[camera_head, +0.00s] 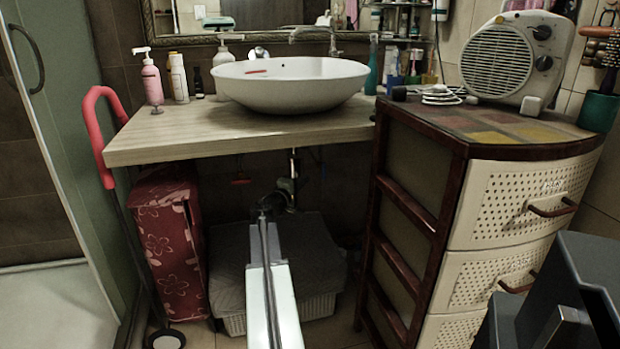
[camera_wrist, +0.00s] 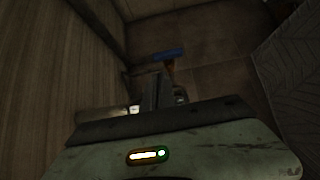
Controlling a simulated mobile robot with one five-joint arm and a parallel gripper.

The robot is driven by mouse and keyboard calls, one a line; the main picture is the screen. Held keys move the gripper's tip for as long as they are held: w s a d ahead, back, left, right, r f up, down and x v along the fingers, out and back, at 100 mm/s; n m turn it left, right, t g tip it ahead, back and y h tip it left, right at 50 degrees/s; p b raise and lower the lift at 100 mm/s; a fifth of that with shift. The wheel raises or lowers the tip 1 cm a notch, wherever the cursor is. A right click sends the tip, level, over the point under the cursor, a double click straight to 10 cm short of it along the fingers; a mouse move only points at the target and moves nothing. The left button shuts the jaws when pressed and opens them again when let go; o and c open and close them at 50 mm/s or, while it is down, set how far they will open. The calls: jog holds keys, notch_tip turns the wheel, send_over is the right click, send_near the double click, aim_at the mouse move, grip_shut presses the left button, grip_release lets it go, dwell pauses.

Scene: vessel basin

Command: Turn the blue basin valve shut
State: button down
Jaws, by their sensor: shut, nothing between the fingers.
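The blue basin valve (camera_wrist: 168,53) shows in the wrist view as a short blue handle on a brownish stem, close to the tiled wall. My gripper (camera_wrist: 160,82) is shut and empty, with its tips just below the handle in that picture. I cannot tell whether they touch it. In the head view my gripper (camera_head: 280,194) is under the counter, below the white basin (camera_head: 290,92). The blue valve cannot be made out in the head view, where the dark gripper and the shadow cover that area.
A red handle (camera_head: 240,178) shows left of my gripper under the wooden counter (camera_head: 240,128). A red flowered box (camera_head: 170,245) stands left, a lidded basket (camera_head: 315,250) below, and a drawer unit (camera_head: 490,215) right. The room around my arm is narrow.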

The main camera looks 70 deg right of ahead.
send_near(321, 166)
jog(key=d, duration=0.3)
jog(key=s+d, duration=0.1)
jog(key=d, duration=0.1)
jog(key=shift+d+r, duration=0.15)
jog(key=shift+d, duration=0.05)
